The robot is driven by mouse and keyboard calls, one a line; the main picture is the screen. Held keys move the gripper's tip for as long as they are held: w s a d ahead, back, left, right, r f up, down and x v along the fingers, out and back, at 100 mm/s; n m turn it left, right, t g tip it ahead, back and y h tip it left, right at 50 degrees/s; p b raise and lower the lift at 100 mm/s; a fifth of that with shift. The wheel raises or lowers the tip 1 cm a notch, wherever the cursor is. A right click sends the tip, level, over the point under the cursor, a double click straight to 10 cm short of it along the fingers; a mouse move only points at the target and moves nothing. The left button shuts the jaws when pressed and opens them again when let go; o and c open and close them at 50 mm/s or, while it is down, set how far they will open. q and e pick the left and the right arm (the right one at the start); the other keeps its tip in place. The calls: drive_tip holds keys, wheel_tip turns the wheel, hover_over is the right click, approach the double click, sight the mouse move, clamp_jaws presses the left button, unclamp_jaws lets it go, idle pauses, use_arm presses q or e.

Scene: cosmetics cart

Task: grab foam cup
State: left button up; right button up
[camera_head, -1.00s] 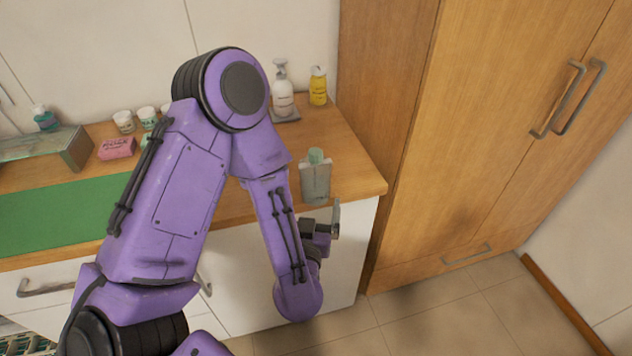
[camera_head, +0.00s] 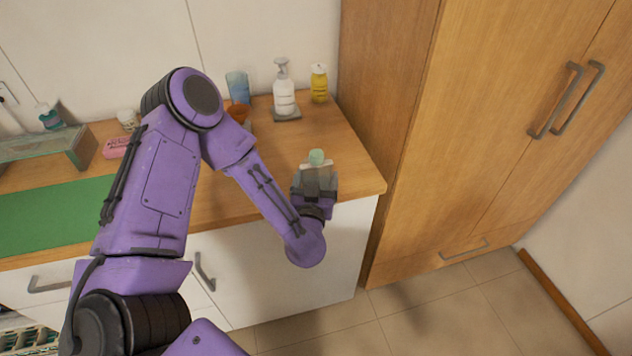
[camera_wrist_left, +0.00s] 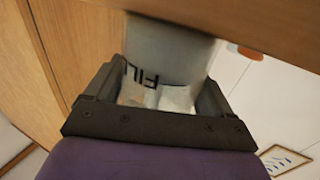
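The only cup-like thing near my gripper is a grey see-through container (camera_head: 300,182) with a pale green top, at the front right of the wooden counter. In the left wrist view this container (camera_wrist_left: 168,50) shows dark lettering that reads "FILL". My left gripper (camera_head: 317,182) is at its front side, over the counter's front edge. In the wrist view its dark fingers (camera_wrist_left: 160,92) stand apart, one on each side of the container's lower part; I see no clear grip. A small white cup (camera_head: 127,117) stands at the back left, partly behind my arm. My right gripper is not in view.
A white pump bottle (camera_head: 283,95) on a grey coaster, a yellow bottle (camera_head: 319,84), a blue cup (camera_head: 238,87) and an orange-brown item (camera_head: 239,112) stand at the back. A tall wooden cabinet (camera_head: 400,130) closes the right side. A green mat (camera_head: 50,215) lies left.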

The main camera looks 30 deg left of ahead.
sight(316, 170)
use_arm(q)
clamp_jaws()
drive_tip(key=shift+r, duration=0.15)
drive_tip(key=shift+r, duration=0.45)
wheel_tip(316, 170, up, 2)
drive_tip(key=s+d+r, duration=0.1)
drive_tip(key=r, duration=0.1)
drive_tip(key=s+d+r, duration=0.1)
drive_tip(key=r, duration=0.1)
drive_tip(key=s+d+r, duration=0.1)
drive_tip(key=s+r, duration=0.1)
drive_tip(key=shift+d+r, duration=0.25)
drive_tip(key=shift+d, duration=0.1)
drive_tip(key=s+d+r+p, duration=0.3)
drive_tip(key=s+d+p, duration=0.2)
drive_tip(key=p, duration=0.4)
drive_tip(key=shift+s+d+r, duration=0.15)
drive_tip(key=shift+s+d, duration=0.2)
drive_tip(key=shift+s, duration=0.25)
